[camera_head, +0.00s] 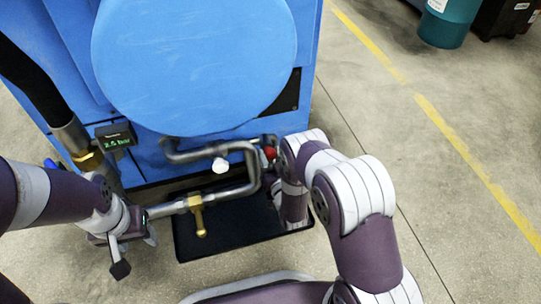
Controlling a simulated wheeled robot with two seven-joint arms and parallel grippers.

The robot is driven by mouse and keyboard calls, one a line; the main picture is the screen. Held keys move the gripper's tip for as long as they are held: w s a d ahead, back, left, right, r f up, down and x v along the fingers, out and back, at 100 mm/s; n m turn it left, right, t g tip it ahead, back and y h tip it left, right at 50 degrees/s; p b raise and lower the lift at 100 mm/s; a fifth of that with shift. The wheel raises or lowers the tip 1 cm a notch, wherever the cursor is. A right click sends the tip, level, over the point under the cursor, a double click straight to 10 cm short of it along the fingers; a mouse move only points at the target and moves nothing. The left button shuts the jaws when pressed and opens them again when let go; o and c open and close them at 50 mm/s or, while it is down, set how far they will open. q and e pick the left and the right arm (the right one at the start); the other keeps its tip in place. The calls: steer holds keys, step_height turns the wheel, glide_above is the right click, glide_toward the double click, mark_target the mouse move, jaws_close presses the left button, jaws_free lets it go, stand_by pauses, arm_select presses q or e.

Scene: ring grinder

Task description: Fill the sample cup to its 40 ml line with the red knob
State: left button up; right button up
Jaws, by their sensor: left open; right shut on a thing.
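The red knob (270,152) sits on the pipework at the front of the blue machine, right beside my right arm, which partly covers that area. My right arm comes up from the bottom right and bends down over the right end of the black tray; its fingers are hidden behind the arm links, so what they hold does not show. My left gripper (134,252) is open and empty, low in front of the pipe's left end and left of the tray. I cannot make out the sample cup or its 40 ml line.
The blue machine (195,65) fills the upper left. A grey pipe carries a white knob (220,166) and a brass handle (198,215). A small display (115,136) is at left. The black tray (240,230) lies below. Open floor is at right, with a teal bin (446,25) beyond.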

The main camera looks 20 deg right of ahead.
steer(key=shift+r+n+p, duration=0.1)
steer(key=shift+n+p, duration=0.55)
steer(key=shift+n, duration=0.55)
steer(key=n+p, duration=0.1)
steer(key=n, duration=0.2)
steer(key=shift+n, duration=0.3)
steer(key=n+p, duration=0.1)
steer(key=n, duration=0.2)
steer(key=shift+n+p, duration=0.7)
steer(key=shift+n, duration=1.1)
steer(key=o, duration=1.1)
steer(key=shift+c, duration=0.2)
steer(key=shift+s, duration=0.1)
